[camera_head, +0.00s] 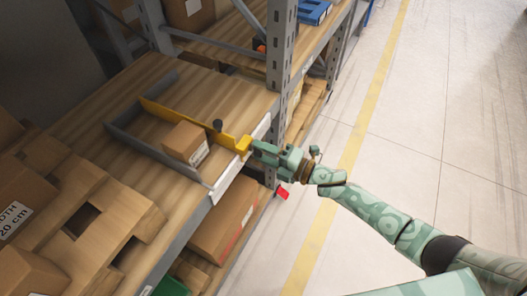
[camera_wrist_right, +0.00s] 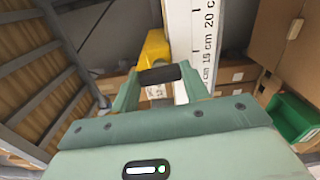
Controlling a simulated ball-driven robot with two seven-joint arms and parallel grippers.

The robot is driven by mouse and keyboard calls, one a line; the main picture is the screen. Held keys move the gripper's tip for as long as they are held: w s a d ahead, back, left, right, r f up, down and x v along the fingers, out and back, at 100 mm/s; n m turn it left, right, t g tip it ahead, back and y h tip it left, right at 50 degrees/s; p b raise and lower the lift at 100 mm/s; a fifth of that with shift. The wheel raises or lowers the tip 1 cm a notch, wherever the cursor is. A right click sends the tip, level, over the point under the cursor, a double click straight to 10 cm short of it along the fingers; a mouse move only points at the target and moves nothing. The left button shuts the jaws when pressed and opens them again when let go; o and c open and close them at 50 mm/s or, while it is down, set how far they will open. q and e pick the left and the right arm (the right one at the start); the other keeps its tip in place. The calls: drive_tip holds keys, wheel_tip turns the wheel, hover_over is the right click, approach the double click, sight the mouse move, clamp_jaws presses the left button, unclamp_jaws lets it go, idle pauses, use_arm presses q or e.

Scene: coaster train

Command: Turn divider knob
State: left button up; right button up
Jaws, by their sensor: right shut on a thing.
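A yellow divider (camera_head: 185,120) stands on the wooden shelf, with a yellow block (camera_head: 243,144) at its front end. The block also shows in the wrist view (camera_wrist_right: 155,48). My right gripper (camera_head: 254,149) is at this front end, at the shelf's edge. In the wrist view its two fingers (camera_wrist_right: 158,82) are closed on a black knob (camera_wrist_right: 160,74) in front of the yellow block. The gripper hides this knob in the head view. A small dark peg (camera_head: 217,125) stands by the divider farther back. My left gripper is in neither view.
A cardboard box (camera_head: 185,142) sits beside the divider, inside a grey frame (camera_head: 125,130). A white ruler strip (camera_wrist_right: 203,40) runs along the shelf's front edge. A grey upright post (camera_head: 281,60) stands close to my right gripper. Boxes fill the lower shelf.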

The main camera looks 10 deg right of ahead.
drive_tip(key=o, duration=1)
drive_tip(key=p+v, duration=0.1)
drive_tip(key=v, duration=1.5)
drive_tip(key=shift+s+d, duration=0.1)
drive_tip(key=shift+d, duration=0.1)
